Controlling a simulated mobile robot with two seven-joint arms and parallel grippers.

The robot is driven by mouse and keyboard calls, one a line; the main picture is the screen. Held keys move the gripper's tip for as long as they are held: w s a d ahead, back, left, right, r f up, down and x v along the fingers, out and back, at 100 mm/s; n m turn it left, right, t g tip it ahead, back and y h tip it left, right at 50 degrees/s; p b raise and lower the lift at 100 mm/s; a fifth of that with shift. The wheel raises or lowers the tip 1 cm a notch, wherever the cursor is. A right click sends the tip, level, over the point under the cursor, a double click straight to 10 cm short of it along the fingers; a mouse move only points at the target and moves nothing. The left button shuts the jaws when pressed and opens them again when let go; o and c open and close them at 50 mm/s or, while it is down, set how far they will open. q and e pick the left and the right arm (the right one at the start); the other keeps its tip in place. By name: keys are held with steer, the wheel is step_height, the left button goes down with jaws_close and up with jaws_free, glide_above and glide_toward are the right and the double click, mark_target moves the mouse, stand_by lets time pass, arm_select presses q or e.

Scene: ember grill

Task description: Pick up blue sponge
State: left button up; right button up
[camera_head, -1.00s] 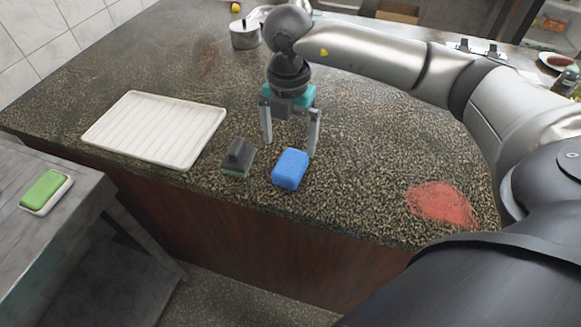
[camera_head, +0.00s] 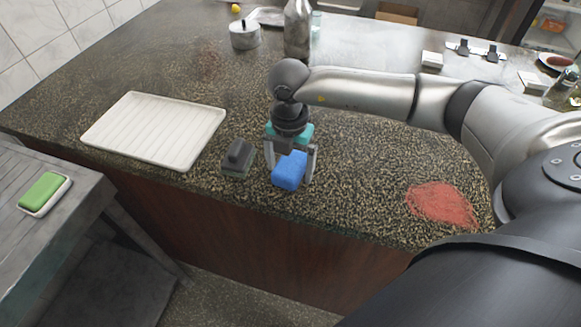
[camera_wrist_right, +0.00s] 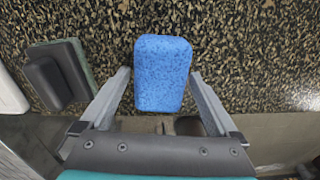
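The blue sponge (camera_head: 289,171) lies on the speckled counter near its front edge. My right gripper (camera_head: 291,177) is down over it, with one finger on each side. In the right wrist view the blue sponge (camera_wrist_right: 162,75) sits between the two fingers of the open gripper (camera_wrist_right: 160,76), with narrow gaps at its sides. It does not look gripped. My left gripper is not in view.
A dark grey scrubber block (camera_head: 238,158) stands just left of the sponge. A white ribbed tray (camera_head: 150,128) lies further left. A red patch (camera_head: 441,203) marks the counter at right. A green sponge (camera_head: 43,190) lies on the side table.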

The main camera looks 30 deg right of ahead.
mark_target(290, 164)
steer(key=c, duration=1.2)
step_height(290, 164, up, 20)
steer(key=p, duration=0.1)
steer(key=shift+p, duration=0.3)
